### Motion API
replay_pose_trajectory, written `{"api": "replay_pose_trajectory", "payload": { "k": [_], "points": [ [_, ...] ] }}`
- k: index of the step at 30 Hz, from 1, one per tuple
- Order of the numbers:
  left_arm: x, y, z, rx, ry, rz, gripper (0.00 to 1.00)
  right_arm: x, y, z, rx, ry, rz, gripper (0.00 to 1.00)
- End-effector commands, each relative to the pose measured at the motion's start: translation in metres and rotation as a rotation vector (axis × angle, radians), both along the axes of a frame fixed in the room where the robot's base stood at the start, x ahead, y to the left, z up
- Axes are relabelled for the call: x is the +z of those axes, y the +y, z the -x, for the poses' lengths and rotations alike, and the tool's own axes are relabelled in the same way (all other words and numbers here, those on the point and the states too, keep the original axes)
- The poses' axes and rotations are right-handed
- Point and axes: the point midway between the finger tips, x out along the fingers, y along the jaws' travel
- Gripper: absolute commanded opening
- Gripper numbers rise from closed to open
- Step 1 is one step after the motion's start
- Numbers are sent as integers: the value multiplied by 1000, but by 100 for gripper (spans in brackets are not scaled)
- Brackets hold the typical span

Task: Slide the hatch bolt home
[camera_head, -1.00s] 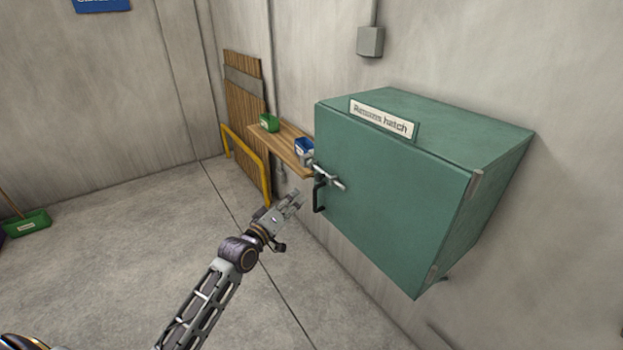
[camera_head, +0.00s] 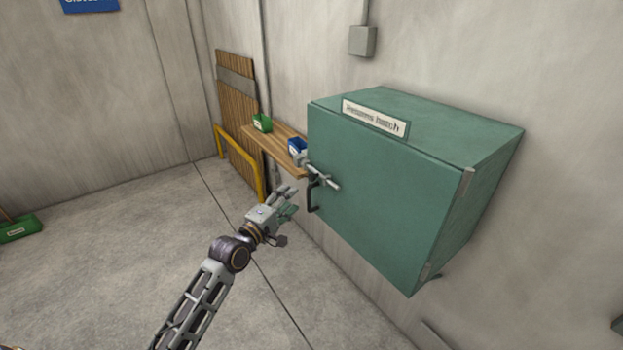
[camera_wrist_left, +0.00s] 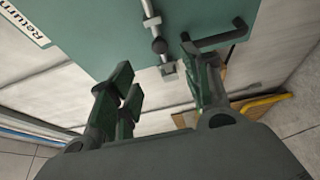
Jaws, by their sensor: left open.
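The green hatch (camera_head: 385,195) is a box on the wall, its door closed as far as I can see. A metal bolt (camera_head: 322,177) lies across the door's left edge, above a black handle (camera_head: 313,196). In the left wrist view the bolt (camera_wrist_left: 157,38) and the handle (camera_wrist_left: 218,38) show beyond the fingers. My left gripper (camera_head: 289,198) is open and empty, left of the handle and apart from it. Its spread fingers also show in the left wrist view (camera_wrist_left: 160,88). My right gripper is not in view.
The floor (camera_head: 110,270) at left is mostly clear.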

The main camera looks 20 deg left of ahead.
Motion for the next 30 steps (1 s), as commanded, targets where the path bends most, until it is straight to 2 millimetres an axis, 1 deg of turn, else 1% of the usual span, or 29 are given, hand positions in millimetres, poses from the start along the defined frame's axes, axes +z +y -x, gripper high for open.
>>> {"api": "replay_pose_trajectory", "payload": {
  "k": [5,11,23,30],
  "points": [
    [0,0,-2,0,0,-1,49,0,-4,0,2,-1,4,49],
    [0,-2,-9,1,-1,-1,49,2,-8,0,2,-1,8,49],
    [1,-10,-38,1,-1,-2,49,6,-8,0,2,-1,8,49],
    [1,-16,-57,0,-1,-2,49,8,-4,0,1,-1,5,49]
  ]
}}
